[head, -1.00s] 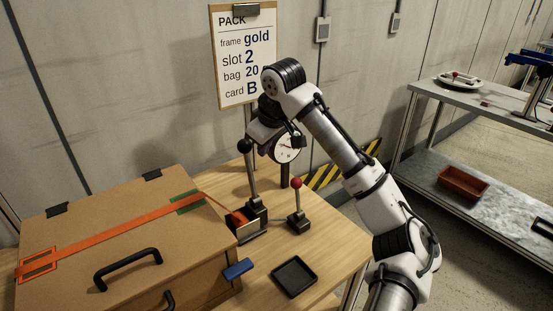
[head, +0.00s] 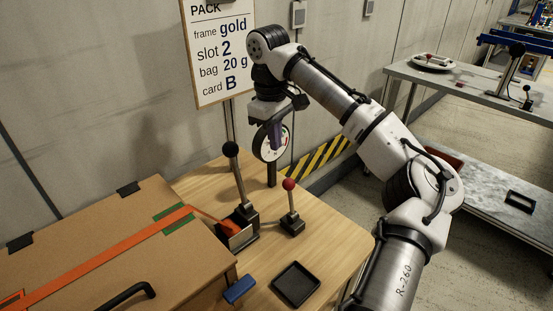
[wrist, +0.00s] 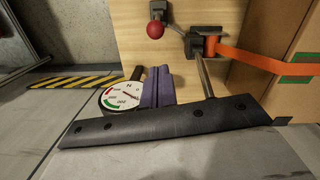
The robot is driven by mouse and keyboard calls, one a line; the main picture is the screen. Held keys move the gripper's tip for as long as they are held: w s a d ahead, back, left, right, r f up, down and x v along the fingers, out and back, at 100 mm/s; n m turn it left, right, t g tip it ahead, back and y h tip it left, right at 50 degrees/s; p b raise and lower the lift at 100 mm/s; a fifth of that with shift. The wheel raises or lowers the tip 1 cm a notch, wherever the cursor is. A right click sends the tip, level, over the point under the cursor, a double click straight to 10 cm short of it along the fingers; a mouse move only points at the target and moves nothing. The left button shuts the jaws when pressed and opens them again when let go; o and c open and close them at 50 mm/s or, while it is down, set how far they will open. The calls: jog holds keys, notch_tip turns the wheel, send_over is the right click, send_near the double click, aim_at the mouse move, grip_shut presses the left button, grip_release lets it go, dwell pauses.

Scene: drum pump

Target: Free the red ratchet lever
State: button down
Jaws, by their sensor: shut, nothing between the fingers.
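The red-knobbed lever (head: 289,184) stands upright on a small dark base on the wooden table. Its red ball (wrist: 155,30) also shows near the top of the wrist view. Left of it in the head view, a taller black-knobbed lever (head: 236,175) rises from the ratchet block (head: 238,230), where the orange strap (head: 130,247) ends. In the wrist view, a dark bar hides its knob. My gripper (head: 276,137) points down, shut and empty, in front of the gauge and behind both levers. Its purple fingers (wrist: 156,88) show side by side in the wrist view.
The round gauge (head: 267,148) on a post is partly covered by my gripper. A strapped brown case (head: 75,245) fills the left. A blue block (head: 239,289) and a black tray (head: 297,284) lie in front. Bare tabletop (head: 330,235) is at right.

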notch_tip(320, 180, down, 10)
jog(key=p, duration=0.1)
jog(key=shift+d+r, duration=0.2)
jog(key=shift+d, duration=0.05)
dwell(0.4)
